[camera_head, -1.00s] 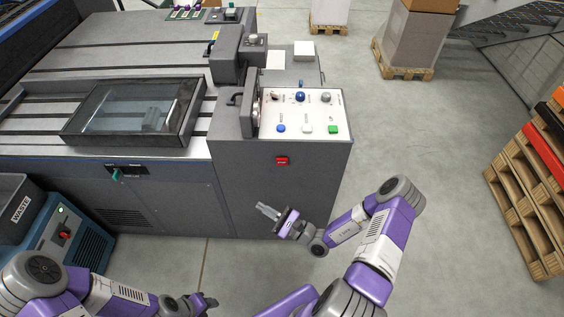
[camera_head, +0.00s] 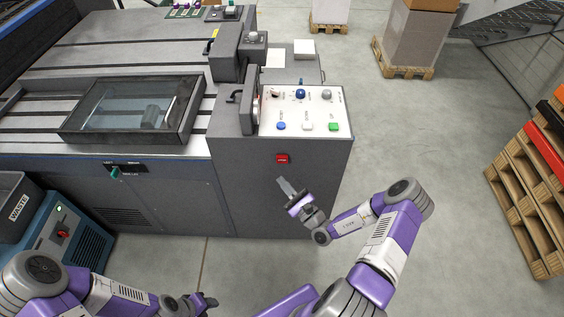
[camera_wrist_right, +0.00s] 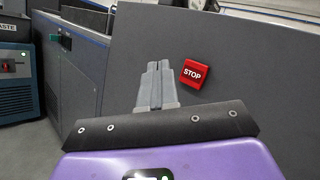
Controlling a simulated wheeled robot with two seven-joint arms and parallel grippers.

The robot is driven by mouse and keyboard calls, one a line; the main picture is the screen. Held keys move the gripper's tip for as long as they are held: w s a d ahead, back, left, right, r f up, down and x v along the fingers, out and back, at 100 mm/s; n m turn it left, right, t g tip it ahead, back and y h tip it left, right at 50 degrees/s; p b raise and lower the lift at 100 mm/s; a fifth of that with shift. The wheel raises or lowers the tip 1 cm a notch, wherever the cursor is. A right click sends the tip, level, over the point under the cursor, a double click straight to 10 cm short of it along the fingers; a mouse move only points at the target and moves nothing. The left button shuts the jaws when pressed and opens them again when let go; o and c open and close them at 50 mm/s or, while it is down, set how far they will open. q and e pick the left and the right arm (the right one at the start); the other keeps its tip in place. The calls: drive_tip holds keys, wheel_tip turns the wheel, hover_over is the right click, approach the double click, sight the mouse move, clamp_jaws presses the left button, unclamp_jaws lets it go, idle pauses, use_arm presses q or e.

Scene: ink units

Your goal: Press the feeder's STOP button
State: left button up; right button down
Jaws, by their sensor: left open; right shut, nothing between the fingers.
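The red STOP button (camera_head: 282,159) sits on the grey front face of the feeder (camera_head: 240,190), below its control panel. In the right wrist view the STOP button (camera_wrist_right: 194,73) shows its white lettering, just right of my fingertips. My right gripper (camera_head: 283,182) is shut and empty, below the button in the head view, its fingers pointing up toward the front face. It also shows in the right wrist view (camera_wrist_right: 157,68), apart from the button. My left gripper (camera_head: 208,302) is open and empty at the bottom of the head view, far from the button.
The white control panel (camera_head: 300,112) on top carries several buttons and knobs. A blue unit (camera_head: 62,235) and a WASTE bin (camera_head: 18,205) stand at the left. Wooden pallets (camera_head: 525,195) stand at the right.

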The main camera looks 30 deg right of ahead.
sight(277, 158)
drive_tip(key=shift+w+d+b, duration=0.25)
drive_tip(key=shift+w+d, duration=0.25)
drive_tip(key=shift+w, duration=0.3)
drive_tip(key=shift+w+d+b, duration=0.2)
drive_tip(key=shift+w+d, duration=0.3)
drive_tip(key=shift+w, duration=0.35)
drive_tip(key=shift+w+d+b, duration=0.25)
drive_tip(key=shift+w+d, duration=0.25)
drive_tip(key=shift+w, duration=0.4)
drive_tip(key=shift+w+d, duration=0.2)
drive_tip(key=shift+w, duration=0.05)
drive_tip(key=shift+w+d, duration=0.25)
drive_tip(key=shift+w, duration=0.1)
idle(1.0)
drive_tip(key=shift+s+a, duration=0.1)
drive_tip(key=shift+s, duration=0.05)
drive_tip(key=shift+s+a+p, duration=0.35)
drive_tip(key=shift+s+p, duration=0.25)
drive_tip(key=shift+p, duration=0.1)
